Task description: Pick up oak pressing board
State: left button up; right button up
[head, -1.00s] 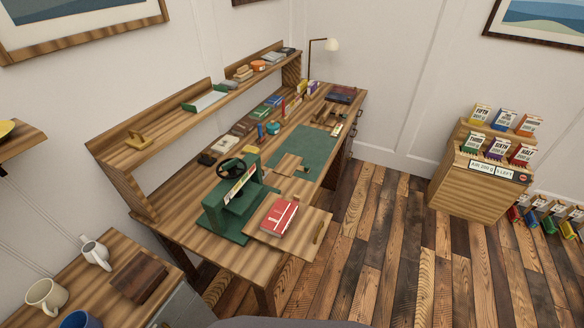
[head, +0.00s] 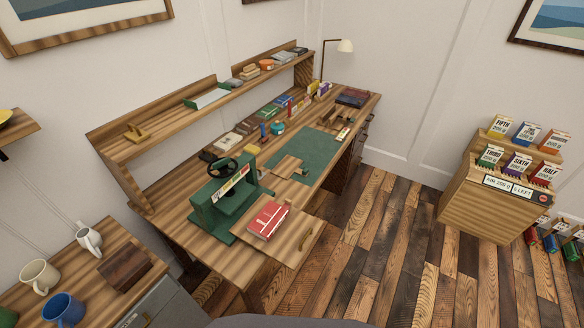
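A smaller wooden piece (head: 287,166) lies on the green mat (head: 312,156). I cannot tell which of these is the oak pressing board. A green press (head: 222,204) with a black handwheel stands just left of the red book. Neither of my grippers is in view.
The desk (head: 190,240) has a raised shelf (head: 160,130) behind it. A side cabinet with mugs (head: 63,308) and a dark wooden block (head: 124,268) stands at lower left. A packet stand (head: 490,205) is at right. The plank floor (head: 395,235) between is clear.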

aim_at(290, 165)
jog(key=i+l+u, duration=0.15)
jog(key=l, duration=0.25)
jog(key=l+u, duration=0.15)
jog(key=l, duration=0.25)
jog(key=i+l+u, duration=0.15)
jog(key=l, duration=0.3)
jog(key=i+l+u, duration=0.1)
jog(key=l, duration=0.2)
jog(key=i+l+u, duration=0.1)
jog(key=l, duration=0.2)
jog(key=i+l+u, duration=0.1)
jog(key=l, duration=0.25)
jog(key=i+l+u, duration=0.1)
jog(key=l, duration=0.25)
jog(key=i+l+u, duration=0.25)
jog(key=i+l, duration=0.15)
jog(key=l, duration=0.35)
jog(key=i+l+u, duration=0.15)
jog(key=l, duration=0.2)
jog(key=i+l+u, duration=0.1)
jog(key=l, duration=0.3)
